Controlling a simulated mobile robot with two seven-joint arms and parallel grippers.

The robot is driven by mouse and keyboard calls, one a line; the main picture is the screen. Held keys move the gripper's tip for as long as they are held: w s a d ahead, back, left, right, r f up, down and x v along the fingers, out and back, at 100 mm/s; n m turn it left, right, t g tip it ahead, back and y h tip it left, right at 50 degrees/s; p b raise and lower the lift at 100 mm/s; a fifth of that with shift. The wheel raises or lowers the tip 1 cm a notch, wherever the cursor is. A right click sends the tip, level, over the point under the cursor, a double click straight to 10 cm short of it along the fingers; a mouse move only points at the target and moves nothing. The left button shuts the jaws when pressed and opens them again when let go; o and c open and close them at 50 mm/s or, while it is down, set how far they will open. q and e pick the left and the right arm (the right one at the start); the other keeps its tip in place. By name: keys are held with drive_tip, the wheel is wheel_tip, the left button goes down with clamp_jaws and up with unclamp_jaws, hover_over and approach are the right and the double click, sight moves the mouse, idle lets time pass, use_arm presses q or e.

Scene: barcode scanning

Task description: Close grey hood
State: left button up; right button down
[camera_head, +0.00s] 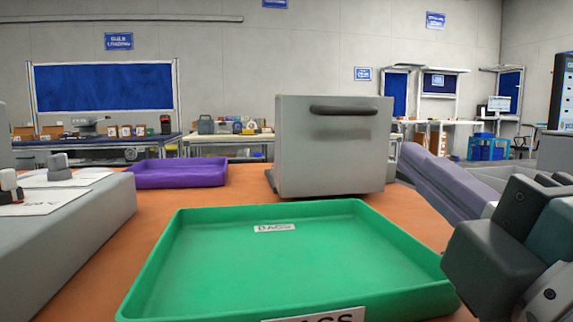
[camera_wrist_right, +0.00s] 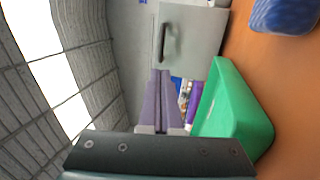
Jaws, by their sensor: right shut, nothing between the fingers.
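The grey hood (camera_head: 333,165) is a boxy grey housing with a dark bar handle (camera_head: 343,110) near the top of its front face. It stands upright on the orange table behind the green tray, and its inside is hidden. It also shows in the right wrist view (camera_wrist_right: 196,38), turned on its side, with the handle (camera_wrist_right: 162,42) visible. My right gripper (camera_head: 490,245) is at the lower right of the head view, shut and empty, well apart from the hood and handle. Its dark body (camera_wrist_right: 160,155) crosses the bottom of the wrist view. My left gripper is not in view.
A green tray (camera_head: 260,268) labelled BAGS lies in front of the hood. A purple tray (camera_head: 178,172) is to the left, beside a grey block (camera_head: 70,225).

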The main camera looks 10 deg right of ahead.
sight(348, 112)
drive_tip(key=shift+w+a, duration=0.1)
drive_tip(key=shift+w, duration=0.2)
drive_tip(key=p+x, duration=0.2)
drive_tip(key=x, duration=0.9)
drive_tip(key=shift+w+r, duration=0.1)
drive_tip(key=shift+w, duration=0.25)
drive_tip(key=shift+w+r, duration=0.15)
drive_tip(key=shift+w, duration=0.5)
